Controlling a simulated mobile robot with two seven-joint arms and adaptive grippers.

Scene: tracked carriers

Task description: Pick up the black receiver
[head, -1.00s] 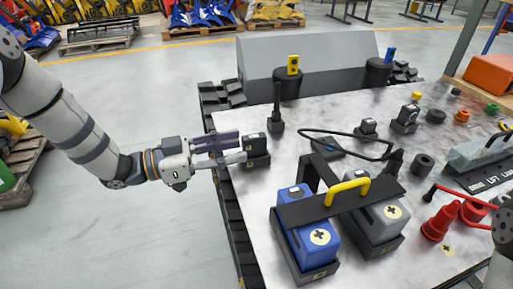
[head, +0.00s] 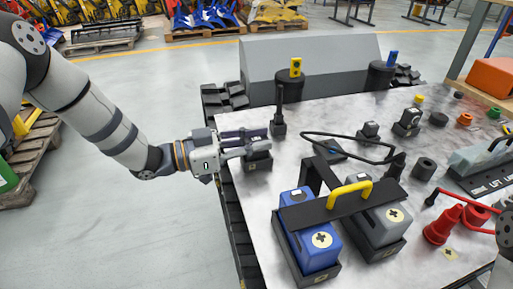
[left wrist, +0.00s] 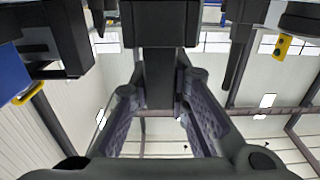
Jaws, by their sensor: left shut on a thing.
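The black receiver (head: 258,164) is a small dark block with a pale label, at the left edge of the marbled deck. My left gripper (head: 258,142) reaches in from the left and is shut on its upper part. In the left wrist view the receiver (left wrist: 160,82) shows as a dark block between the two fingers of my left gripper (left wrist: 160,105). The fingers hide much of its top in the head view. I cannot tell whether its base is clear of the deck. My right gripper is not in view.
A thin black post (head: 279,118) stands just behind the receiver. A blue-and-grey battery pair (head: 308,238) with a yellow handle (head: 350,190) stands in front to the right. Free floor lies left of the carrier.

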